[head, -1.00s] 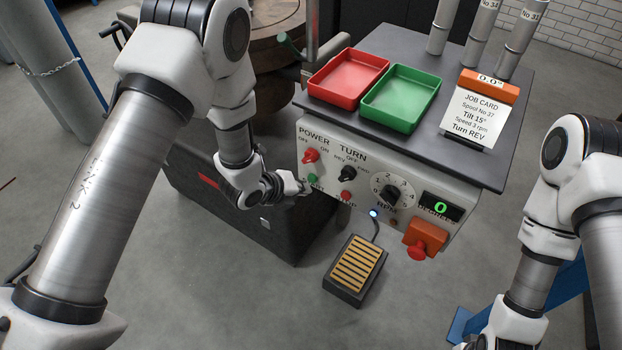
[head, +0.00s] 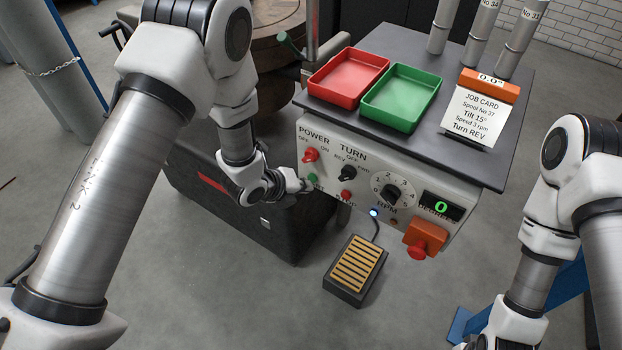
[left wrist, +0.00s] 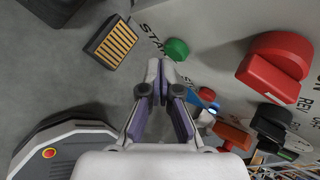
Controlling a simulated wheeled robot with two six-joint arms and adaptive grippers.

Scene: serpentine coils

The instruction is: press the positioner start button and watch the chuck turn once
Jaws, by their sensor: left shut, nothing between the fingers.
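The green start button (head: 312,178) is at the lower left of the control panel (head: 405,215), below the red POWER knob (head: 310,155). My left gripper (head: 304,187) is shut and empty, its tips just beside the green button. In the left wrist view the shut fingertips (left wrist: 161,64) point at the panel close to the green button (left wrist: 177,49); I cannot tell whether they touch it. The degrees display (head: 441,206) reads 0. A brown round disc (head: 277,22), perhaps the chuck, is partly hidden behind my left arm. My right gripper is out of view.
A red stop button (head: 346,196) and the TURN knob (head: 348,173) are close to my left gripper. A foot pedal (head: 355,270) lies on the floor below. Red (head: 347,92) and green (head: 399,120) trays and a job card (head: 474,118) are on top.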

